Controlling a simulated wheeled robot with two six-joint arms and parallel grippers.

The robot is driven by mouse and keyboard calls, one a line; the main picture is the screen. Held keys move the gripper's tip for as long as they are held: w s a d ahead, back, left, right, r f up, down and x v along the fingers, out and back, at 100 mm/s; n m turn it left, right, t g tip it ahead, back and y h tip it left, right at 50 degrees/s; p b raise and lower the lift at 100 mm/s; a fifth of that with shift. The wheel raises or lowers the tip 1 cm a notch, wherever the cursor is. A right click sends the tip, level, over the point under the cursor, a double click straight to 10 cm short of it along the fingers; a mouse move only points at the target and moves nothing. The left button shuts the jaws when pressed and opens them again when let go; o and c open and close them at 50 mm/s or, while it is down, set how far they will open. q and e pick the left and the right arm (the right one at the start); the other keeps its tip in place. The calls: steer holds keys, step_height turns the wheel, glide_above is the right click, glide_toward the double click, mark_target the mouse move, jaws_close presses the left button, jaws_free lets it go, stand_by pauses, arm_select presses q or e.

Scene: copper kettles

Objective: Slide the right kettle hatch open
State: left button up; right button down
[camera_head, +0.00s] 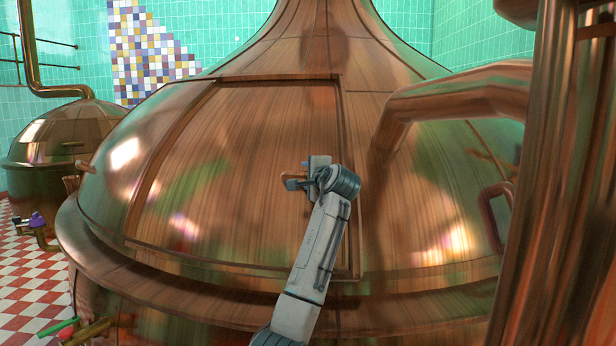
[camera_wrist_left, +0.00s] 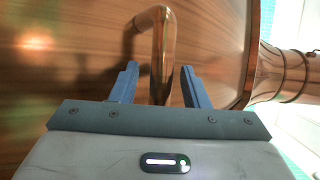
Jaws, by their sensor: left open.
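The large copper kettle (camera_head: 400,240) fills the middle of the head view. Its hatch (camera_head: 230,150) is a wide curved panel framed by raised rails. A bent copper handle (camera_wrist_left: 165,40) stands out from the copper surface in the left wrist view. In the head view the handle (camera_head: 294,176) is mostly hidden by my gripper. My left gripper (camera_head: 291,182) is at the hatch's right part. Its open blue fingers (camera_wrist_left: 158,72) stand on either side of the handle's bar, with a gap visible on both sides. My right gripper is not in view.
A thick copper pipe (camera_head: 470,90) arches across the right, joining a tall copper column (camera_head: 565,200). Another handle (camera_head: 495,216) is on the kettle's right side. A smaller kettle (camera_head: 70,140) stands at far left above a red-and-white checkered floor (camera_head: 30,285). Valve handles (camera_head: 62,328) protrude lower left.

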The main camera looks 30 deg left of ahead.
mark_target(181, 167)
arm_select(q)
steer(key=shift+c, duration=0.3)
